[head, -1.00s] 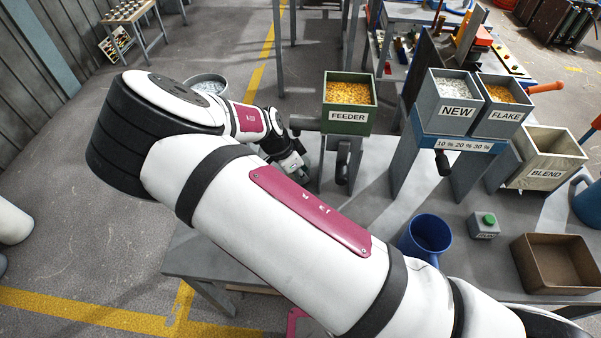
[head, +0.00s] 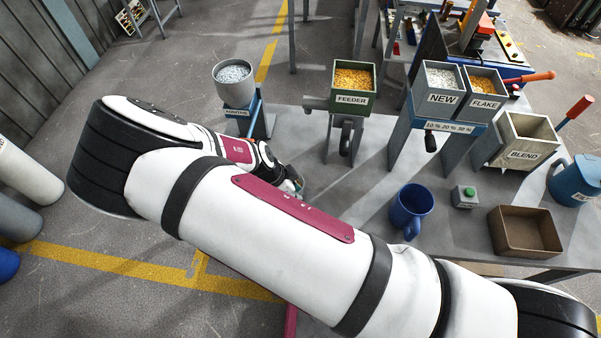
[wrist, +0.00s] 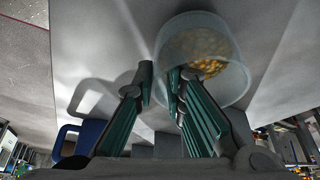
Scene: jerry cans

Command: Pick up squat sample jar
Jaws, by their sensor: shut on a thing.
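The squat sample jar (wrist: 228,82) is a short, clear, round jar with orange-yellow pellets inside, in the upper middle of the wrist view. My gripper (wrist: 160,80) has its two green-padded fingers at the jar's near left side. It is shut on the jar's wall, with one finger outside; the other overlaps the jar and looks to be on the inner side of the wall. In the head view my gripper (head: 294,186) is mostly hidden behind my forearm, over the left part of the table, and I cannot make out the jar there.

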